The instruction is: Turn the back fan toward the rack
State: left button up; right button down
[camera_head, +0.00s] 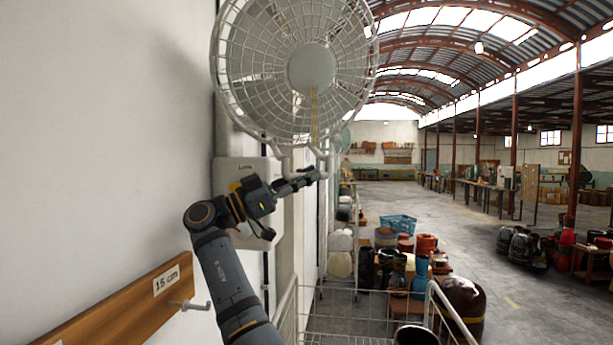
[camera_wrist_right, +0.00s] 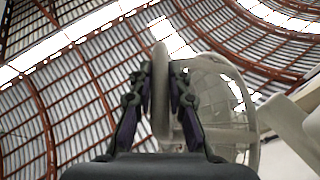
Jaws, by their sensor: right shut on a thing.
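A large white wall fan (camera_head: 311,67) with a wire guard fills the top of the head view, its round hub facing me. A pale bracket box (camera_head: 240,178) on the wall sits below and behind it. My right gripper (camera_head: 318,174) is just under the fan's guard, shut on the fan's white handle. In the right wrist view the handle (camera_wrist_right: 160,90) stands upright between the fingers, with the fan's guard (camera_wrist_right: 222,100) beside it. A second, smaller fan (camera_head: 343,139) shows farther along the wall, partly hidden. A white wire rack (camera_head: 357,291) stands below. My left gripper is out of view.
A wooden board (camera_head: 120,312) with a peg and a "15 cm" label is on the wall at lower left. Drums, a blue basket (camera_head: 398,224) and a blue vase (camera_head: 421,275) crowd the floor beyond the rack. The middle of the hall floor is clear.

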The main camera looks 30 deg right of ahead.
aim_at(306, 129)
jog(key=c, duration=1.3)
grip_release()
notch_tip(306, 129, up, 8)
jog(key=shift+r, duration=0.25)
jog(key=shift+s+a+r, duration=0.1)
jog(key=shift+s+r, duration=0.05)
jog(key=shift+r, duration=0.7)
jog(key=shift+f, duration=0.1)
